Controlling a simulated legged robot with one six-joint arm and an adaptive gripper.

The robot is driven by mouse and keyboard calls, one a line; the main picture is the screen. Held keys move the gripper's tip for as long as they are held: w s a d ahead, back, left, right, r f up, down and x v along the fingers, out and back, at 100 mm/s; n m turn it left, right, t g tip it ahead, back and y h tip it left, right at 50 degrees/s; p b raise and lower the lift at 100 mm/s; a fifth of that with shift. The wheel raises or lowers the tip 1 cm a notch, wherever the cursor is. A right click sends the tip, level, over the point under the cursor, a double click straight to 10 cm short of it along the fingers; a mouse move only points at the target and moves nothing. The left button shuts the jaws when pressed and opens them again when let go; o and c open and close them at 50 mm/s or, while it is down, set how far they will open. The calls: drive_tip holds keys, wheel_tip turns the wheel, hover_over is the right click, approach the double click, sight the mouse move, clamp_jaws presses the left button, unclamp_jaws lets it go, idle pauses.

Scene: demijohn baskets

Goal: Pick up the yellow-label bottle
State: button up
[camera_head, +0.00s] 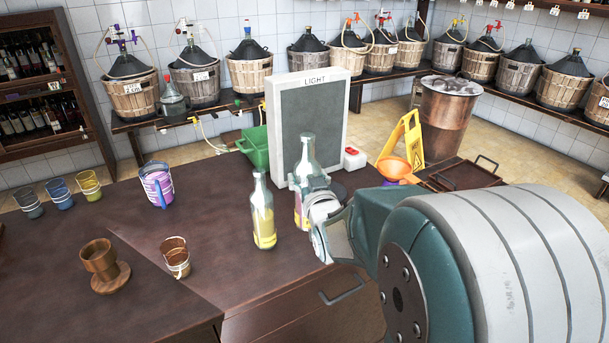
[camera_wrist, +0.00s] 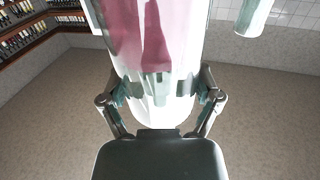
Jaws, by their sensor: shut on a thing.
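A clear bottle with a yellow lower part (camera_head: 263,226) stands upright on the brown counter, left of my gripper. My gripper (camera_head: 316,192) is shut around a second clear glass bottle (camera_head: 305,156), which is upright in front of the light box. In the wrist view, this held bottle (camera_wrist: 152,35) shows a pink-magenta patch, with a finger on each side of its lower part. In the head view my gripper hides much of its lower part, where pink and yellowish tones show. I cannot tell whether its base touches the counter.
The light box (camera_head: 311,120) stands behind the held bottle. A green crate (camera_head: 256,150), a red-and-white container (camera_head: 355,159) and an orange bowl (camera_head: 399,168) are near. Cups and a wooden stand (camera_head: 101,263) are at left.

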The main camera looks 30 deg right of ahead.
drive_tip(key=shift+s+a+r, duration=0.2)
drive_tip(key=shift+s+r, duration=0.15)
drive_tip(key=shift+s, duration=0.3)
drive_tip(key=shift+s+a+r, duration=0.2)
drive_tip(key=shift+s+r, duration=0.1)
drive_tip(key=shift+s, duration=0.4)
drive_tip(key=shift+s+a+r, duration=0.2)
drive_tip(key=shift+s+r, duration=0.15)
drive_tip(key=shift+s, duration=0.3)
